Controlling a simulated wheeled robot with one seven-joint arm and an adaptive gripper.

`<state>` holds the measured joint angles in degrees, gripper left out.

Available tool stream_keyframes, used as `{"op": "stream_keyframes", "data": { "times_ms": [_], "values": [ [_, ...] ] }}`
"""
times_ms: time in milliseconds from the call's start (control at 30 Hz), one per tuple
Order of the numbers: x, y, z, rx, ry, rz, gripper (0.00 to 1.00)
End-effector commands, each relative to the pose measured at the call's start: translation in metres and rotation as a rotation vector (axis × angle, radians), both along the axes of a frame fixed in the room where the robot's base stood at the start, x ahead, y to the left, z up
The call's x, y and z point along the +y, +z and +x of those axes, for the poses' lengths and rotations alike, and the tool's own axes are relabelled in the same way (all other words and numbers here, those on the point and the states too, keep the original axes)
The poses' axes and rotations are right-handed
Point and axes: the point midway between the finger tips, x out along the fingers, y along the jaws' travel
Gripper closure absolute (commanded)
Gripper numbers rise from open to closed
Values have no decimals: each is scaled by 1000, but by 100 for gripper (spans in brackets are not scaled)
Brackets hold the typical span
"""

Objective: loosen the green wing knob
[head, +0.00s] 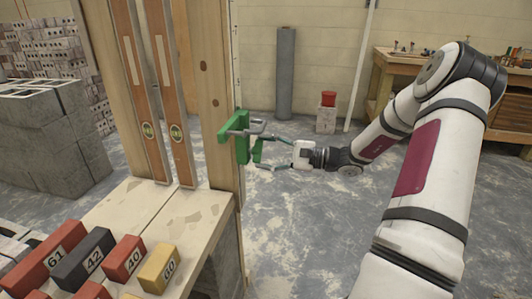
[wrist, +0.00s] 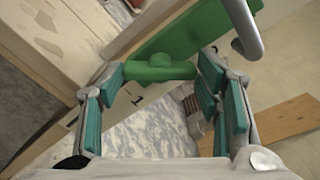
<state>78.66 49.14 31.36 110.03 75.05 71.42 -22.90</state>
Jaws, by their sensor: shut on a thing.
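The green wing knob (wrist: 158,69) lies across the picture in the wrist view, with a rounded hub and a wing to each side. In the head view it is a small green piece (head: 257,151) beside the green clamp body (head: 234,138), which sits on the edge of the upright wooden post. My gripper (head: 261,153) reaches it from the right.
A grey metal rod (wrist: 244,28) of the clamp passes close to the right finger. Numbered bricks (head: 122,258) lie on the wooden bench (head: 196,222) at lower left. Two spirit levels (head: 165,90) lean on the post.

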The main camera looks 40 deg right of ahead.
Motion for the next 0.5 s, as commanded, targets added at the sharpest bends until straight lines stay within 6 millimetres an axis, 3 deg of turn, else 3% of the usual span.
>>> {"op": "stream_keyframes", "data": {
  "times_ms": [500],
  "values": [
    [1, -1, 0, -283, 2, -360, 70]
  ]
}}
